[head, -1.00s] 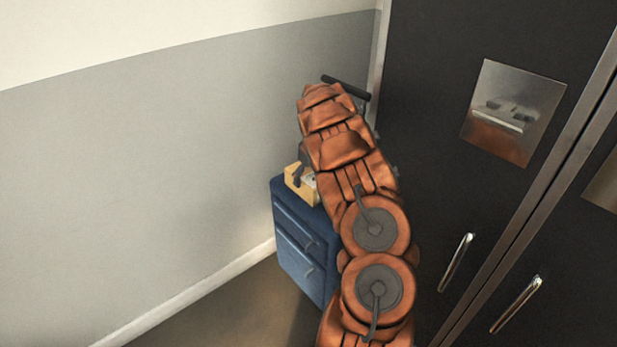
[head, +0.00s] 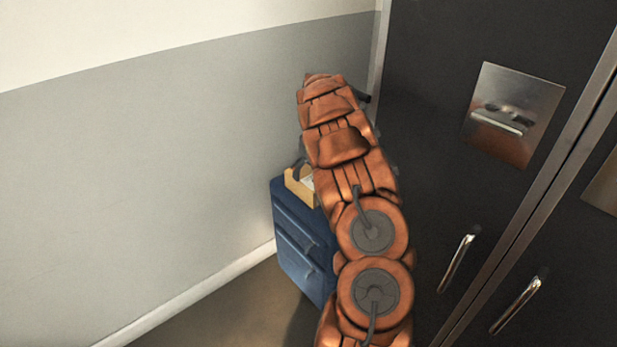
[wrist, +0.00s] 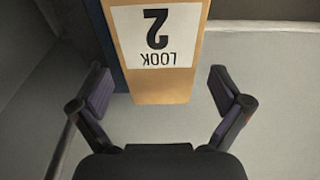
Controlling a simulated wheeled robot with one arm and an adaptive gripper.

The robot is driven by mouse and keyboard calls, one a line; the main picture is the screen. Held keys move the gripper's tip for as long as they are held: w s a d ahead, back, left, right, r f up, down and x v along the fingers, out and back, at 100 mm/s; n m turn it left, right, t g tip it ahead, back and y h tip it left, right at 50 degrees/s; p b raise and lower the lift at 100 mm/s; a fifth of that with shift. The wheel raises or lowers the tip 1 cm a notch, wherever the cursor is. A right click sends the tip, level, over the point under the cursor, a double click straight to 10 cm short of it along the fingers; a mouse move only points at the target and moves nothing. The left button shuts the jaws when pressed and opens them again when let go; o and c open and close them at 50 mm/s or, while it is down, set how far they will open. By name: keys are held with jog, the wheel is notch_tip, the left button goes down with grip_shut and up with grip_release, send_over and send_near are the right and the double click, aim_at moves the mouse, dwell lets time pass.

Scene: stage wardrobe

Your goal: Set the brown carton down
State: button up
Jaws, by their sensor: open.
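The brown carton (head: 302,188) stands on top of the blue drawer cabinet (head: 301,250), with its right part hidden behind my arm in the head view. In the wrist view the carton (wrist: 165,85) shows a white label reading "LOOK 2", upside down. My gripper (wrist: 160,88) is open, with one finger on each side of the carton's near end and a visible gap at both sides. In the head view my arm hides most of the gripper.
A grey and cream wall (head: 150,170) rises left of the cabinet. A tall dark wardrobe (head: 425,130) with metal handles stands close on the right. Bare floor (head: 235,310) shows in front of the cabinet.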

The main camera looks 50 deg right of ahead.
notch_tip(320, 180, up, 8)
jog(key=s, duration=0.1)
jog(key=s+a+r+g, duration=0.1)
jog(key=s+a+r, duration=0.15)
jog(key=a, duration=0.55)
jog(key=s+a+r, duration=0.1)
jog(key=a+r, duration=0.2)
jog(key=a, duration=0.4)
jog(key=s+a+r+m+g, duration=0.1)
jog(key=s+a, duration=0.3)
jog(key=a, duration=0.3)
jog(key=s+a+r, duration=0.1)
jog(key=s+a, duration=0.3)
jog(key=a, duration=0.2)
jog(key=s+a+f+n+g, duration=0.1)
jog(key=s+a, duration=0.6)
jog(key=s, duration=0.3)
jog(key=s+a+f+n+g, duration=0.1)
jog(key=s+a+f, duration=0.1)
jog(key=s+a, duration=0.6)
jog(key=s, duration=0.3)
jog(key=shift+a+f, duration=0.2)
jog(key=shift+f, duration=0.05)
notch_tip(320, 180, up, 23)
jog(key=p, duration=2.1)
jog(key=shift+s+p, duration=0.35)
jog(key=shift+s, duration=0.1)
jog(key=shift+f, duration=0.1)
